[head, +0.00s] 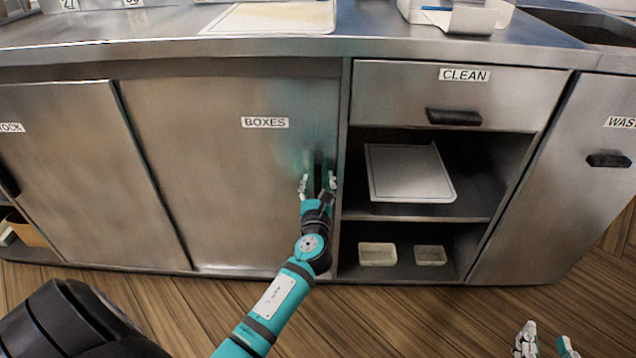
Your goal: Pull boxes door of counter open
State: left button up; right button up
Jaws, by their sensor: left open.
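The boxes door (225,175) is a steel panel labelled BOXES in the counter front (180,72). Its right edge meets the post beside the open shelves, and it looks closed. A dark upright handle (318,172) sits near that right edge. My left gripper (318,184) is open at the handle, with one finger on each side of it in the picture. I cannot tell whether the fingers touch it. My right gripper (546,340) shows only its fingertips at the bottom right. They are apart, with nothing visible between them, over the floor.
Left of the door is another panel (90,170), with a gap at the far left showing a cardboard box. To the right are a CLEAN drawer (455,97), shelves with a board (408,172) and small trays (378,254), and a waste door (560,190). The wooden floor in front is clear.

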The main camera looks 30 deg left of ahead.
pick_arm(q)
jog(key=shift+w+a, duration=0.35)
jog(key=shift+w, duration=0.2)
grip_shut()
